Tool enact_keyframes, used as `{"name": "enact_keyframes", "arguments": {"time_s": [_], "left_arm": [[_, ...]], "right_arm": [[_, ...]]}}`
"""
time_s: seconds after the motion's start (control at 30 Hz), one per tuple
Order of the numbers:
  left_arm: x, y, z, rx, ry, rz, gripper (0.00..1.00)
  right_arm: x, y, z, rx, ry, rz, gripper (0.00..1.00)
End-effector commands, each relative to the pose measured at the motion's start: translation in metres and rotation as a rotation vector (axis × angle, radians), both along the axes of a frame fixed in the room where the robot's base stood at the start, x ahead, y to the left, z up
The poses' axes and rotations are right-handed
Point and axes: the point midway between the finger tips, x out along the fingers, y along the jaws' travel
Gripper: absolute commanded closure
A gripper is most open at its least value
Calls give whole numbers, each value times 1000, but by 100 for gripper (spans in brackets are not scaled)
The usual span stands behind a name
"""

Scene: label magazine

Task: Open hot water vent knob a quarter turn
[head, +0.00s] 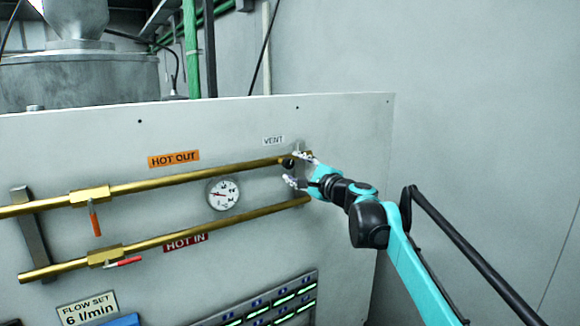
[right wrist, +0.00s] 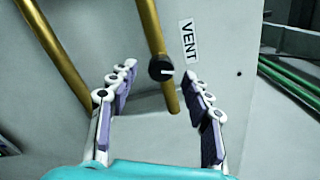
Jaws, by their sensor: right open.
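The hot water vent knob (right wrist: 160,68) is small, round and black, with a white pointer line toward the right in the right wrist view. It sits at the upper brass pipe (right wrist: 146,25) beside the VENT label (right wrist: 189,45). My right gripper (right wrist: 160,78) is open, with one finger on each side of the knob and a gap to both. In the head view the knob (head: 288,164) shows by the right end of the upper pipe, partly covered by my right gripper (head: 294,169). My left gripper is not in view.
The lower brass pipe (head: 225,222) runs below, with a round gauge (head: 223,194) between the pipes. Red and orange valve handles (head: 95,220) are at the left. A lit panel (head: 270,305) is at the bottom. Free space lies right of the board's edge.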

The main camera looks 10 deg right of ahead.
Motion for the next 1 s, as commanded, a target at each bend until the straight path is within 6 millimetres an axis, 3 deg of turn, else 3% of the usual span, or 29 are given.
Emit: {"name": "enact_keyframes", "arguments": {"time_s": [0.2,0.4,1.0], "left_arm": [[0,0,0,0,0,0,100],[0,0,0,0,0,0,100],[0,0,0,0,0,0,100]], "right_arm": [[-46,-19,-1,0,0,-2,51],[-71,-29,-2,0,0,-1,51],[-76,-30,-2,0,0,0,51]]}}
